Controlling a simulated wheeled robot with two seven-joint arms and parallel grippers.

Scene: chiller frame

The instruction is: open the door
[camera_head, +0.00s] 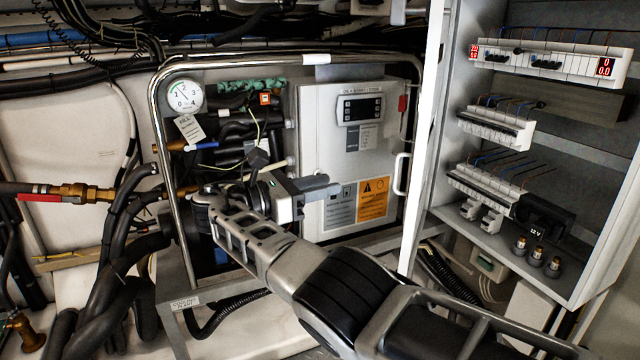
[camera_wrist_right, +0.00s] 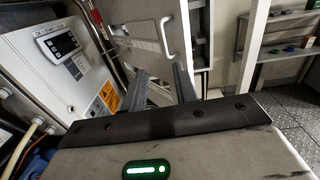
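The door (camera_head: 425,140) shows in the head view as a tall white panel seen nearly edge-on, right of centre. A white bar handle (camera_head: 400,173) stands out on its left side. The handle also shows in the right wrist view (camera_wrist_right: 168,36), upper middle. My right gripper (camera_head: 322,188) reaches in from the lower right and points toward the handle, apart from it. In the right wrist view its two fingers (camera_wrist_right: 162,82) are spread with nothing between them, and the handle lies beyond their tips. My left gripper is not in view.
A grey control box (camera_head: 345,110) with a display stands behind my right gripper, inside a metal tube frame (camera_head: 163,130) with hoses and a gauge (camera_head: 184,96). Right of the door, an electrical cabinet interior (camera_head: 560,175) with breaker rows is exposed.

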